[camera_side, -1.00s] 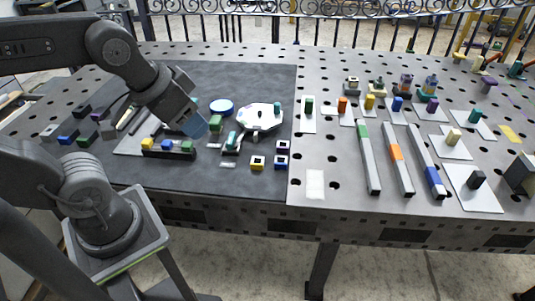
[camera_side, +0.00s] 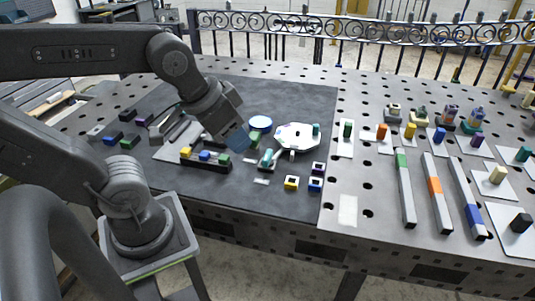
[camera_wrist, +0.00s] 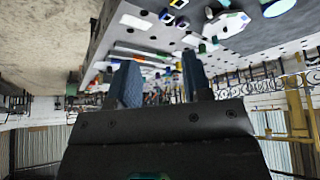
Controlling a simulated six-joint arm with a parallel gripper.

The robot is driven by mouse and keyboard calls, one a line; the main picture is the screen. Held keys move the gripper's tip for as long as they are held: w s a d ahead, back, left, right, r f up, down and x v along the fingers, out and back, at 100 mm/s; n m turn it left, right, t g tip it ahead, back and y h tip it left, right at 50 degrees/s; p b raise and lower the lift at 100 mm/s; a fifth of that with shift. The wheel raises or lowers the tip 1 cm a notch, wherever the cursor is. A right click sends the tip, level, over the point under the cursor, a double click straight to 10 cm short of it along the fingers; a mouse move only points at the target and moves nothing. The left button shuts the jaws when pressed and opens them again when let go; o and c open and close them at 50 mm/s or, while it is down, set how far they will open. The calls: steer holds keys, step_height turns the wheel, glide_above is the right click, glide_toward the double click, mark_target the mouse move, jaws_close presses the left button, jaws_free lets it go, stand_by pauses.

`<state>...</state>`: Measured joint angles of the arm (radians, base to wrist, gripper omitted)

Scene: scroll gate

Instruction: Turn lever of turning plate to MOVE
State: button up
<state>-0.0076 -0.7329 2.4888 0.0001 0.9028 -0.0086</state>
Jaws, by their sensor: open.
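The turning plate (camera_side: 297,136) is a white many-sided plate on the dark mat, with small dark and coloured marks. An upright teal peg (camera_side: 316,129) stands at its right edge and looks like the lever. Any MOVE lettering is too small to read. My gripper (camera_side: 237,141) hangs above the mat, left of the plate and apart from it. Its blue fingertips point down and right. In the wrist view my gripper (camera_wrist: 160,80) shows two separated blue fingers with nothing between them. The white plate (camera_wrist: 228,25) shows there at the upper right.
A rack with coloured blocks (camera_side: 205,160) sits below my gripper. A teal-handled piece (camera_side: 267,158) and small yellow (camera_side: 291,183) and blue (camera_side: 315,184) square-holed blocks lie in front of the plate. Long bars (camera_side: 405,190) lie right.

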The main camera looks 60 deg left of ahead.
steer(key=w+a+n+g, duration=0.3)
steer(key=w+a+n, duration=0.15)
steer(key=w, duration=0.35)
steer(key=n+g, duration=0.3)
steer(key=n, duration=0.1)
glide_toward(267, 154)
step_height(267, 154, down, 10)
steer(key=shift+s+f, duration=0.1)
steer(key=shift+s, duration=0.05)
jaws_close()
